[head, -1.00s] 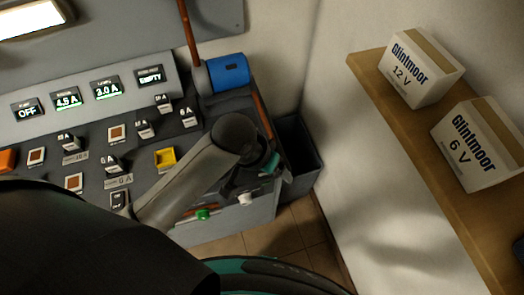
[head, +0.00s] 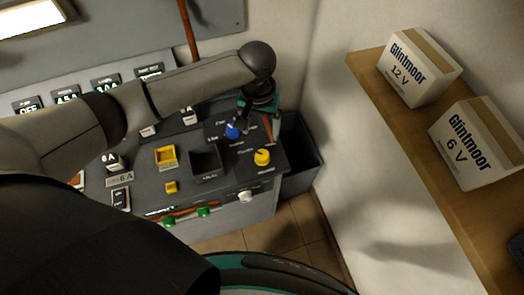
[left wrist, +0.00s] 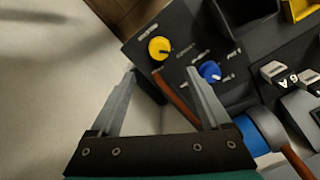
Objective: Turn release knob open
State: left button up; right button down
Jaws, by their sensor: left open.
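Two round knobs sit on the dark panel at the right end of the bench: a blue knob (head: 232,131) and a yellow knob (head: 262,157). Both also show in the left wrist view, the blue knob (left wrist: 210,71) and the yellow knob (left wrist: 159,48). Small white lettering surrounds each knob; I cannot read which is the release knob. My left gripper (head: 258,122) is above the panel's back right edge, beside the blue knob. In the left wrist view its fingers (left wrist: 161,74) are spread and empty, with the knobs beyond the tips. My right gripper is not seen.
A dark bin (head: 300,155) stands right of the bench. A yellow square holder (head: 165,156) and a dark open box (head: 205,163) are left of the knobs. A wooden shelf (head: 440,165) holds two boxes.

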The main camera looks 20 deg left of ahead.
aim_at(262, 154)
pick_arm(q)
jog(key=f, duration=0.4)
jog(key=f+b, duration=0.1)
jog(key=f, duration=0.3)
jog(key=f+b, duration=0.1)
jog(key=f, duration=0.3)
jog(key=shift+d+f, duration=0.2)
jog(key=shift+d, duration=0.05)
jog(key=shift+c, duration=0.3)
grip_shut()
